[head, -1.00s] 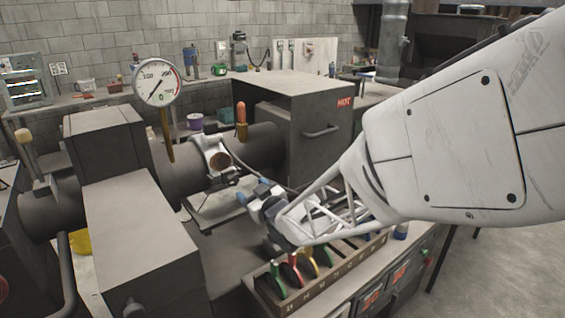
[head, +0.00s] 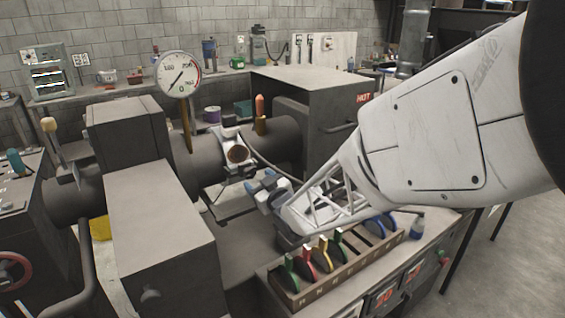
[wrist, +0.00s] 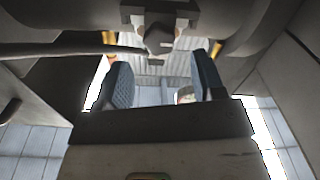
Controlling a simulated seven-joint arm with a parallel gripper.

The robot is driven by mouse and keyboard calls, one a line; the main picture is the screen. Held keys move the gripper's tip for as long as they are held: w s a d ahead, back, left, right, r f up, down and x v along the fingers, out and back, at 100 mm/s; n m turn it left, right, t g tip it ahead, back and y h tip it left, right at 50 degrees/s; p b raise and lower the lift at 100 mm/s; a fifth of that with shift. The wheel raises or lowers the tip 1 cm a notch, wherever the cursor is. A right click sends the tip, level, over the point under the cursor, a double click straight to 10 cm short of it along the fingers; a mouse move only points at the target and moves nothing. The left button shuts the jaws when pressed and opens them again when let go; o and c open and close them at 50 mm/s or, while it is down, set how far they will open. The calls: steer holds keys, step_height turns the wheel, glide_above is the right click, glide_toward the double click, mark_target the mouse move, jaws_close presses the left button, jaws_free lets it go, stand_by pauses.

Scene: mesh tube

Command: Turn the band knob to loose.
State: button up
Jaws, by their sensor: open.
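A pale clamp band (head: 222,137) wraps the dark tube (head: 205,152) in the head view. The band knob, a round brownish face (head: 238,154) in a pale rim, points toward the front right. My gripper (head: 260,181) is below and to the right of the knob, apart from it. In the wrist view my blue padded fingers (wrist: 164,82) stand wide apart with nothing held between them. A dark blocky part on a pale mount (wrist: 158,38), apparently the knob, shows beyond the fingertips, roughly centred between them. Any marking on the knob is too small to read.
A dial gauge (head: 178,74) stands on the tube left of the band. An orange-topped handle (head: 260,112) and a box marked HOT (head: 310,108) lie behind. A rack with colored handles (head: 335,262) sits below my arm. A grey box (head: 160,235) stands front left.

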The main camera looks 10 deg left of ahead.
mark_target(251, 174)
steer(key=shift+x, duration=2.7)
steer(key=shift+c, duration=0.4)
steer(key=c, duration=0.9)
steer(key=shift+o, duration=0.2)
steer(key=shift+n, duration=0.4)
